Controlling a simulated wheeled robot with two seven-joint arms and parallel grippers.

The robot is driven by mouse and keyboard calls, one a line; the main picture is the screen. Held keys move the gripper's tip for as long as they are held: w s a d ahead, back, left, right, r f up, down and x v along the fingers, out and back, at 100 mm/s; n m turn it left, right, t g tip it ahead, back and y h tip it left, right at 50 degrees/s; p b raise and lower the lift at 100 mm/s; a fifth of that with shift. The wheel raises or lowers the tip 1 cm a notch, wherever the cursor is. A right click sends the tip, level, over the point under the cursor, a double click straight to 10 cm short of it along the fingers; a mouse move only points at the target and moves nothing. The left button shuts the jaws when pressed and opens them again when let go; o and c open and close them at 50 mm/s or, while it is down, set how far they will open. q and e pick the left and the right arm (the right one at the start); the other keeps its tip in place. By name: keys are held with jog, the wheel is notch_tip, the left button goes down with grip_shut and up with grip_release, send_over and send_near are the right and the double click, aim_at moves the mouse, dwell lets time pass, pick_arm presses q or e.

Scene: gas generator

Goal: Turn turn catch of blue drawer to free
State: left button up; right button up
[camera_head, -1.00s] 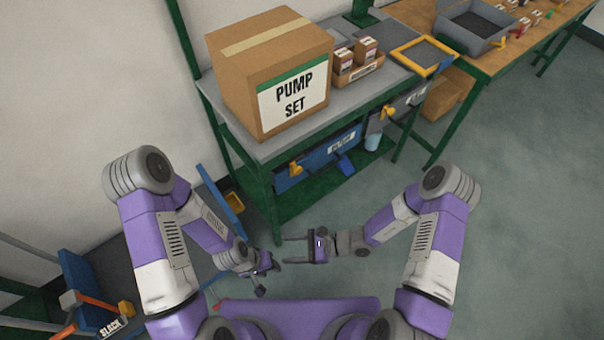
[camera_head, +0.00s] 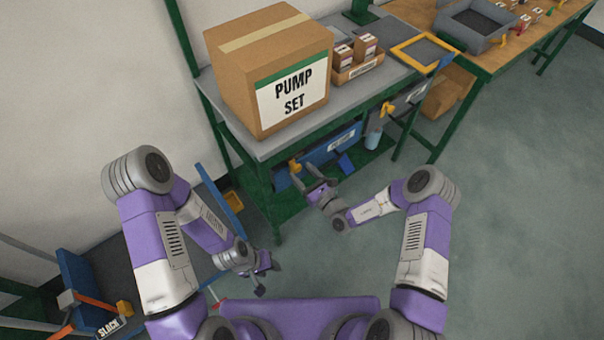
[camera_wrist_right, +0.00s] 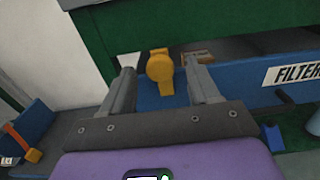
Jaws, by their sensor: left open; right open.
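The blue drawer (camera_head: 325,150) sits under the grey-topped bench, with a label that reads "FILTER" in part in the right wrist view. Its yellow turn catch (camera_head: 294,166) is at the drawer's left end. In the right wrist view the catch (camera_wrist_right: 160,68) shows between my two right fingers, its round head up and its tab pointing down. My right gripper (camera_head: 312,174) is open and empty in front of the catch; I cannot tell whether the fingers reach around it. My left gripper (camera_head: 270,268) is low at the left, away from the drawer; its fingers are small in view.
A large "PUMP SET" box (camera_head: 270,70) stands on the bench top (camera_head: 345,95). A green bench leg (camera_head: 268,210) is left of the catch. Another yellow catch (camera_head: 387,108) is farther right. Floor at the right is clear.

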jog(key=shift+w+a, duration=0.3)
jog(key=shift+w, duration=0.1)
jog(key=shift+c, duration=0.3)
grip_shut()
jog(key=shift+a, duration=0.1)
